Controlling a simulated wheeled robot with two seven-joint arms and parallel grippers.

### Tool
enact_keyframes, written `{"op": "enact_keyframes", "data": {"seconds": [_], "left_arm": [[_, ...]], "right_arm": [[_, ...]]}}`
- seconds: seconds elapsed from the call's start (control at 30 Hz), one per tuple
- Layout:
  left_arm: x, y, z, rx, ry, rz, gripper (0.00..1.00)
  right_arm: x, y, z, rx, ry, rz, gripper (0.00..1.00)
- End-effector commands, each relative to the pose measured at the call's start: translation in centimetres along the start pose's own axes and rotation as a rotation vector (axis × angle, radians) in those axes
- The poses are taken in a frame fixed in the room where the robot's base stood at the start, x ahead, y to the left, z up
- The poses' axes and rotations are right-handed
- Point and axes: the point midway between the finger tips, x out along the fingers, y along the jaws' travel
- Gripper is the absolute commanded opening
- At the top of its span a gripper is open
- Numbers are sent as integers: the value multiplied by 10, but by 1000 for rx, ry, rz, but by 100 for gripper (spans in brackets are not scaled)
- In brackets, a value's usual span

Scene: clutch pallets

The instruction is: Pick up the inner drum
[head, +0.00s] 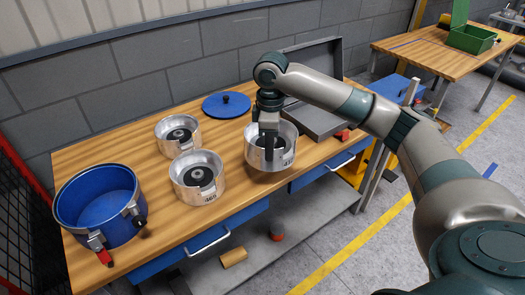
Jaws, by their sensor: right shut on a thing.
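Three silvery drums with dark hubs are in the head view. One drum (256,157) is at the right, under my right gripper (269,150). The gripper points straight down into it and is shut on it, with its fingertips partly hidden inside. A shadow lies below this drum, but I cannot tell whether it is clear of the table. A second drum (207,192) stands at the front middle, and a third drum (170,146) stands behind it. My left gripper is not in view.
A blue pot (75,213) with clamps stands at the left of the wooden table (130,256). A blue lid (226,104) lies near the back edge. An open grey case (321,118) is behind my right arm. A grey wall runs behind the table.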

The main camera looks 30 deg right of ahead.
Motion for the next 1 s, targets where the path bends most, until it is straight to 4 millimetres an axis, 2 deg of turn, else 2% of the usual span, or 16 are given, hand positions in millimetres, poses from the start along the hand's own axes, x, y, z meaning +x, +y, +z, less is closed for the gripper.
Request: {"op": "enact_keyframes", "data": {"seconds": [0.1, 0.4, 1.0], "left_arm": [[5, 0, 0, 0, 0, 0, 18], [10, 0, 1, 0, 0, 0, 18], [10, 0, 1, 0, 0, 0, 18]], "right_arm": [[-12, -10, 8, 0, 7, 8, 0], [-27, -29, 22, 1, 7, 7, 0], [-30, -32, 25, 2, 6, 7, 0]]}}
